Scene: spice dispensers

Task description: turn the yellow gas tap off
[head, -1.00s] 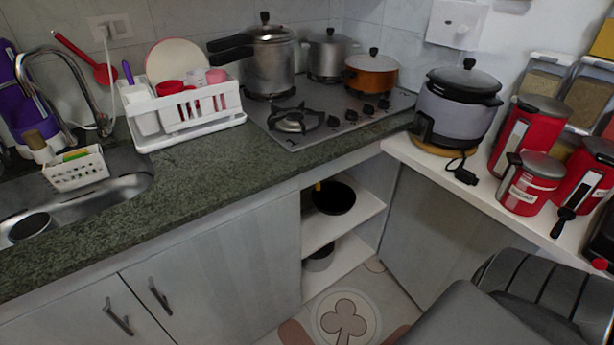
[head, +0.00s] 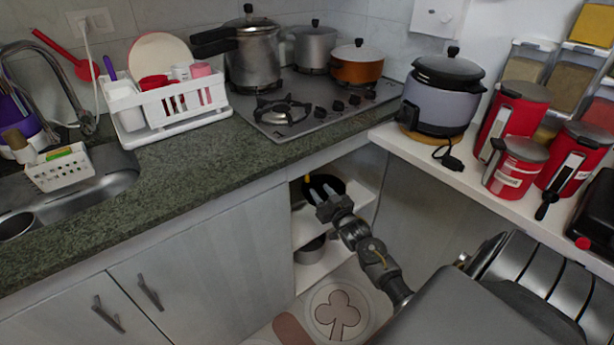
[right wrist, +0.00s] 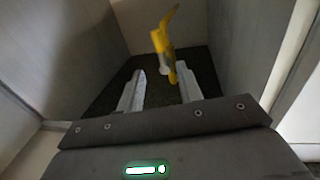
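The yellow gas tap (head: 307,178) shows as a small yellow bit at the upper part of the open shelf under the counter. It is larger in the right wrist view (right wrist: 162,40), upright with a bent upper part and a pale piece near its middle. My right gripper (head: 319,184) reaches into the shelf opening beside the tap. In the right wrist view its two fingers (right wrist: 160,80) are apart with nothing gripped, and the tap stands ahead, its lower end nearer the right finger. Whether a finger touches it, I cannot tell. My left gripper is not in view.
Shelf walls (right wrist: 240,45) flank the gripper closely. The countertop (head: 200,180) is above left, the white side shelf (head: 420,150) above right.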

